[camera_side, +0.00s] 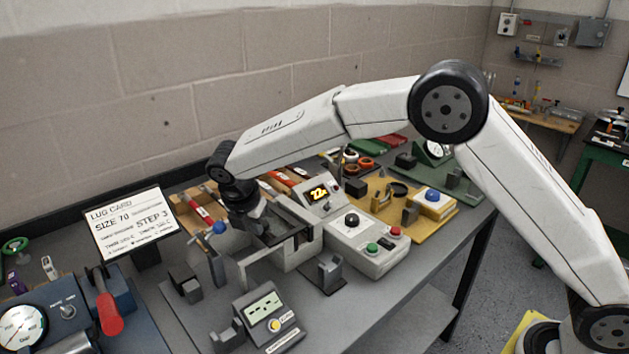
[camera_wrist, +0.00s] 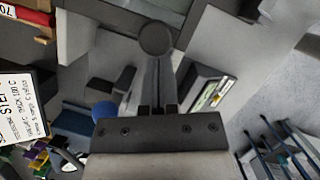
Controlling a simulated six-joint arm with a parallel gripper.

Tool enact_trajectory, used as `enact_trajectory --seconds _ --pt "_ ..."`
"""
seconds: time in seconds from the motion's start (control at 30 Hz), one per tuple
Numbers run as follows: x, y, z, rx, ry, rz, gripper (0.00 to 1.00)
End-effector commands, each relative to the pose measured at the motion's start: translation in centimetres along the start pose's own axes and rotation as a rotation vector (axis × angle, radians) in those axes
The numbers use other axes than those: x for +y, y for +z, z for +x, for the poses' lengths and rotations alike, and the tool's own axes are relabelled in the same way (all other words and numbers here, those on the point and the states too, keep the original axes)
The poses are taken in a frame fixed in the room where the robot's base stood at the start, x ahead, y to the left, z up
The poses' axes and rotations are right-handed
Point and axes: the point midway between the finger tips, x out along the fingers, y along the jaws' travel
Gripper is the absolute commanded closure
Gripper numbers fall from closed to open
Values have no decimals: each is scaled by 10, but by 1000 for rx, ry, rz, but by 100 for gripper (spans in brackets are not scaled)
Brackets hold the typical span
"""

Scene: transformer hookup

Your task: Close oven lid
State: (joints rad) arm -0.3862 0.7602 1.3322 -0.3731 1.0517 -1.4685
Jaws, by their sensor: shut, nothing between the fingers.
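The oven is a light grey box (camera_side: 303,251) with an open dark top, left of a control unit with a lit orange display (camera_side: 319,193). A blue ball knob (camera_side: 220,227) stands at its left end by an upright grey plate (camera_side: 216,259), which may be the lid; I cannot tell for sure. The knob also shows in the wrist view (camera_wrist: 104,112), left of my gripper. My gripper (camera_side: 250,222) is low over the left part of the oven, shut and empty. In the wrist view its fingers (camera_wrist: 158,107) are together. My wrist hides part of the oven.
A lug card (camera_side: 124,222) stands at the left. A small meter (camera_side: 262,312) and a grey bracket (camera_side: 326,272) stand in front of the oven. A blue press with a red lever (camera_side: 108,303) is at lower left. A yellow fixture (camera_side: 390,205) is right behind the control unit.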

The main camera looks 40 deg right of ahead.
Motion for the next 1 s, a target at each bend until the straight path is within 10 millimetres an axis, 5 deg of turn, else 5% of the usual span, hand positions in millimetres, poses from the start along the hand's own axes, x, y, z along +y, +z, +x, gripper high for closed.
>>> enact_trajectory --seconds 0.1,0.3,0.77,1.0 --pt "-13 24 7 -1 -2 4 100" --pt "-21 38 13 -1 0 0 100" --pt "-22 38 12 -4 -4 1 100" --pt "-21 21 4 -1 0 -2 100"
